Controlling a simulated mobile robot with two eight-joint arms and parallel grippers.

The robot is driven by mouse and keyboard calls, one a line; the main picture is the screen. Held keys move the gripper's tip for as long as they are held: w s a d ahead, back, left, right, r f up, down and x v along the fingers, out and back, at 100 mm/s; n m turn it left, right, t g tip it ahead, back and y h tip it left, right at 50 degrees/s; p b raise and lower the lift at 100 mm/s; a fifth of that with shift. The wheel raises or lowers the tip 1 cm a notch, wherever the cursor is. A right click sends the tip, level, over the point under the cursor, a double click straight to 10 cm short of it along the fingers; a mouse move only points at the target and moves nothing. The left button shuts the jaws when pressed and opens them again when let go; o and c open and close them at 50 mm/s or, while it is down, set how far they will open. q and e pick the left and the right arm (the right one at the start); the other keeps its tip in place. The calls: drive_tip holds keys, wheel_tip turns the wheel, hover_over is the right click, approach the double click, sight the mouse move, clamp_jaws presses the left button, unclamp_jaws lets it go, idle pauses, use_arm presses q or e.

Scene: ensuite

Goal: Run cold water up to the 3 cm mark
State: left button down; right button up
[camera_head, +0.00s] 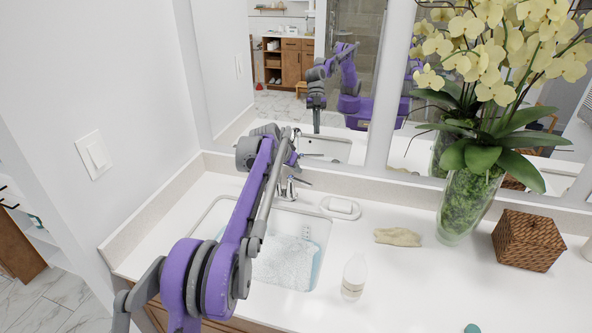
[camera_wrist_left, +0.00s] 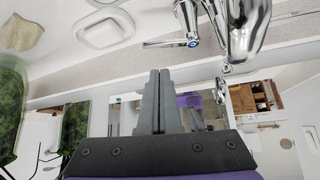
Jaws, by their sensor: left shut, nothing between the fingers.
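The sink basin (camera_head: 325,222) is set in the white counter, partly hidden by my left arm. A pale bluish, mottled layer (camera_head: 285,262) covers its bottom; I cannot tell whether it is water or cloth. No 3 cm mark can be made out. The chrome faucet (camera_head: 288,190) stands behind the sink and shows large in the left wrist view (camera_wrist_left: 245,25). Its lever handle with a blue dot (camera_wrist_left: 190,43) sticks out sideways. My left gripper (camera_wrist_left: 160,74) is shut and empty, its fingertips near the handle but apart from it in the picture. My right gripper is out of view.
A soap dish (camera_head: 341,208) sits right of the faucet. A clear bottle (camera_head: 354,277), a beige cloth (camera_head: 398,237), a glass vase (camera_head: 465,205) with yellow orchids and a woven box (camera_head: 528,240) stand farther right. The mirror (camera_head: 225,60) rises behind the counter.

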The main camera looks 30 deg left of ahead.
use_arm(q)
drive_tip(key=t+h+b, duration=0.1)
drive_tip(key=t+b, duration=0.1)
drive_tip(key=b, duration=0.2)
approach(304, 184)
drive_tip(key=d+f, duration=0.2)
drive_tip(key=s+a+f+t+b, duration=0.1)
drive_tip(key=s+f+t+b, duration=0.1)
drive_tip(key=s+t+b, duration=0.55)
drive_tip(key=shift+g+y, duration=0.4)
drive_tip(key=shift+g, duration=0.15)
drive_tip(key=w, duration=0.4)
drive_tip(key=w+f+p, duration=0.1)
drive_tip(key=w, duration=0.3)
drive_tip(key=w+f, duration=0.1)
drive_tip(key=w, duration=0.3)
drive_tip(key=shift+p, duration=0.3)
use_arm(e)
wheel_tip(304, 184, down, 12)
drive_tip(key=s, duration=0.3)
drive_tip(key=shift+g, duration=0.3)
